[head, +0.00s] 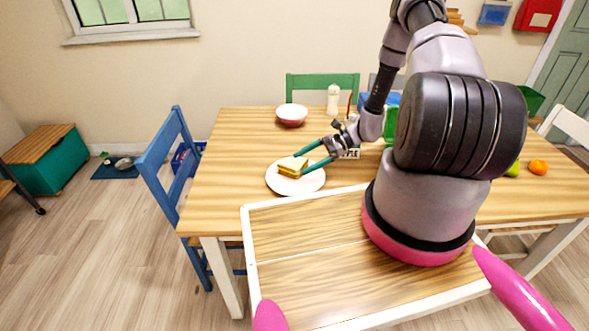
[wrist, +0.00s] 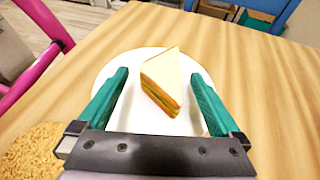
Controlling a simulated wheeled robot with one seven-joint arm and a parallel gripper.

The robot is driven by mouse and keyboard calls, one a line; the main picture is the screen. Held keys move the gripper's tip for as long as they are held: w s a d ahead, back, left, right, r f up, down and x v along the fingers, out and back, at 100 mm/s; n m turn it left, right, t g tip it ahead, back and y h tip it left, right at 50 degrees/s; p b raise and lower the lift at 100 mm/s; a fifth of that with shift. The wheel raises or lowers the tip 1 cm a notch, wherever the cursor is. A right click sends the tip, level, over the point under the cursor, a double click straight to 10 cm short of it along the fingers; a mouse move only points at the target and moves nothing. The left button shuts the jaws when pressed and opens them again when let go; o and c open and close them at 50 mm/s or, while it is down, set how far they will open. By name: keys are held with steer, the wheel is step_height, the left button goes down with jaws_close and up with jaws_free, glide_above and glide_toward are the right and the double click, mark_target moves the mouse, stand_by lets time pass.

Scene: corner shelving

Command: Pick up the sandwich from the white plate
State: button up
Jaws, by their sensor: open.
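The sandwich (head: 293,167) is a triangular half with pale bread and a green and yellow filling edge. It lies on the round white plate (head: 310,184) near the left part of the wooden table. In the wrist view the sandwich (wrist: 162,80) sits on the plate (wrist: 132,115), ahead of and between the fingertips. My gripper (head: 316,155) has teal fingers, and it is open and empty, reaching toward the plate from the right. In the wrist view my gripper (wrist: 160,80) has one finger on each side of the sandwich, with clear gaps. I cannot tell its exact height above the plate.
A red bowl (head: 292,115) and a white bottle (head: 333,99) stand behind the plate. An orange (head: 538,167) lies at the table's right. A blue chair (head: 166,165) stands at the left edge. The wooden table top (head: 225,185) is clear left of the plate.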

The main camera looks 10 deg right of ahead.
steer(key=shift+x, duration=1.15)
steer(key=shift+w, duration=0.1)
steer(key=c, duration=0.7)
steer(key=shift+r, duration=0.1)
